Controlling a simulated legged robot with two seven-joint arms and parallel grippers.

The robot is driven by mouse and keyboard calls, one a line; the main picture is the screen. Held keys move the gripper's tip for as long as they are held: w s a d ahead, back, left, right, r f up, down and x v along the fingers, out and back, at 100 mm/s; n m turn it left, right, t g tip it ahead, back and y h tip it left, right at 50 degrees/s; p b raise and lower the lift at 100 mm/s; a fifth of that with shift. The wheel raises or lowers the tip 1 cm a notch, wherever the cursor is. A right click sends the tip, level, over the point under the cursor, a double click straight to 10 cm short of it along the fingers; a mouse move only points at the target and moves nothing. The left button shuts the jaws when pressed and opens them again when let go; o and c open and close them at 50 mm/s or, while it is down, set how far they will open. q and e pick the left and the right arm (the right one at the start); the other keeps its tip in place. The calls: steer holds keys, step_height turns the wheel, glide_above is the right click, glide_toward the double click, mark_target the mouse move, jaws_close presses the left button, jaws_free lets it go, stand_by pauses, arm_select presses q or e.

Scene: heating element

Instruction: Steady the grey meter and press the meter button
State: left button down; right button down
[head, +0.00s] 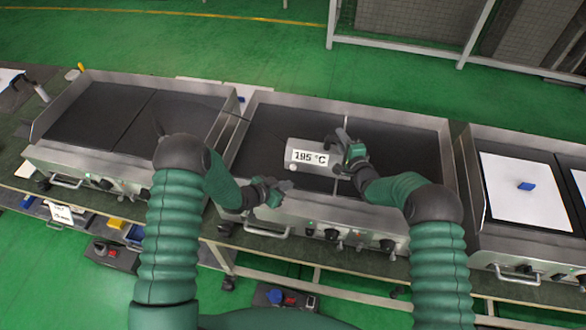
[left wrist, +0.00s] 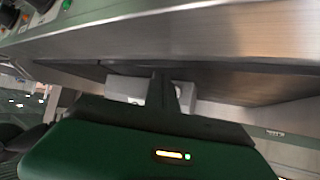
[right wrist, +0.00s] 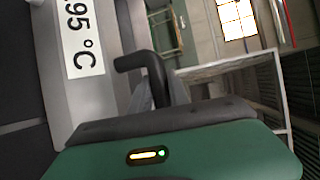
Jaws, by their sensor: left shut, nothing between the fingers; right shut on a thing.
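The grey meter (head: 313,170) rests on the dark plate of the middle griddle, its white display reading 195 °C. It also shows in the right wrist view (right wrist: 112,100), with its first digit cut off. A small pale round spot, apparently the meter button (head: 293,167), is at its lower left. My right gripper (head: 342,142) is at the meter's right end, shut on the meter; a black hooked handle (right wrist: 150,68) shows at its fingers. My left gripper (head: 288,185) is shut and empty, in front of and below the meter, apart from it. A pale block (left wrist: 124,88), perhaps the meter, is partly hidden behind its fingers.
The middle griddle's steel front edge (head: 322,203) runs beneath my left gripper, with knobs and handles below. A second griddle (head: 82,153) stands left, and another at right carries a white sheet (head: 510,205) with a blue object (head: 526,186). The plate right of the meter is clear.

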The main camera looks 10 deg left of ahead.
arm_select(q)
steer(key=shift+w, duration=1.75)
arm_select(e)
steer(key=shift+f, duration=0.25)
arm_select(q)
steer(key=shift+w, duration=0.15)
steer(key=shift+w, duration=0.25)
steer(key=shift+w, duration=0.5)
stand_by(0.8)
steer(key=shift+s, duration=0.9)
steer(key=shift+s, duration=2.5)
